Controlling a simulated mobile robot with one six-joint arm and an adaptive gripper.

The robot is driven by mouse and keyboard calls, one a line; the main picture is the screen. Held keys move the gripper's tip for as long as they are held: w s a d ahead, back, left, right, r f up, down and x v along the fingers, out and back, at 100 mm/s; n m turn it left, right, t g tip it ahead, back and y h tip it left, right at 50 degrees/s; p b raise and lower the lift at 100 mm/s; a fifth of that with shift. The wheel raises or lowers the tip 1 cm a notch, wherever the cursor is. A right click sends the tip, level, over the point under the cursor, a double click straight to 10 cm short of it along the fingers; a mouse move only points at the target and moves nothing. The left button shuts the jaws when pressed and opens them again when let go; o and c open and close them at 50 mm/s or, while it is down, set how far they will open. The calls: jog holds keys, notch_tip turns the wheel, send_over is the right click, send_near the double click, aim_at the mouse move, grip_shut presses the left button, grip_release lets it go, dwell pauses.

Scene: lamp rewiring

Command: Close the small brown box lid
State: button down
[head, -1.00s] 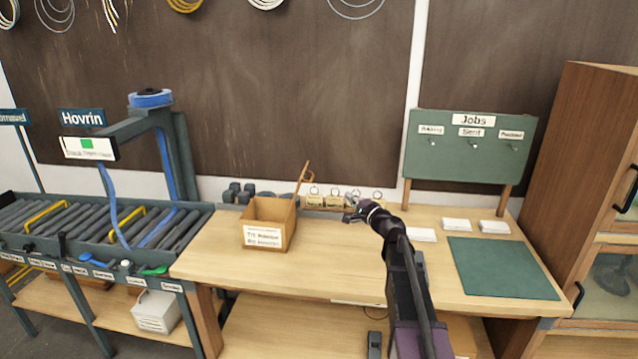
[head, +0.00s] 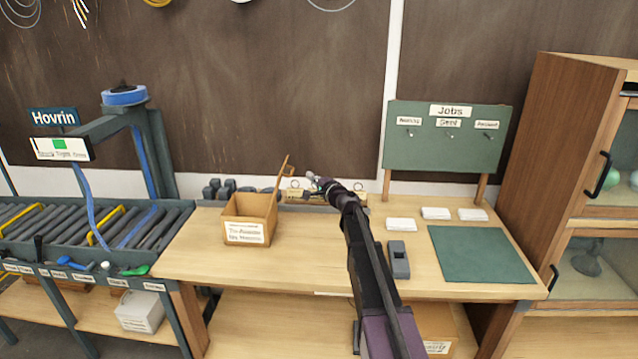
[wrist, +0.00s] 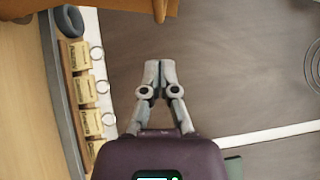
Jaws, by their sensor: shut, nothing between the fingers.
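The small brown box (head: 248,230) stands on the workbench, left of my arm, with a white label on its front. Its lid (head: 283,173) is open and stands up at the box's back right, leaning slightly right. My gripper (head: 314,180) is just right of the lid and apart from it, near the back of the bench. In the wrist view my gripper (wrist: 160,66) has its fingertips together with nothing between them. Brown wood (wrist: 120,5) at the top edge there seems to be part of the box or lid, mostly cut off.
A row of small tags with rings (wrist: 80,57) lies along the bench's back edge, below my gripper. Dark rolls (head: 225,190) stand behind the box. A grey device (head: 398,260), white cards (head: 435,213) and a green mat (head: 480,254) lie to the right. The bench before the box is clear.

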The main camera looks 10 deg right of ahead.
jog(key=shift+w+a+r, duration=0.1)
jog(key=shift+w+a, duration=0.1)
jog(key=shift+a, duration=0.4)
jog(key=shift+w+a+r, duration=0.1)
jog(key=shift+w+a, duration=0.15)
jog(key=shift+a, duration=0.4)
jog(key=shift+w+a+r, duration=0.1)
jog(key=shift+w+a, duration=0.1)
jog(key=shift+a, duration=0.4)
jog(key=shift+d+r+p, duration=0.1)
jog(key=shift+d+p, duration=0.05)
jog(key=shift+p, duration=0.3)
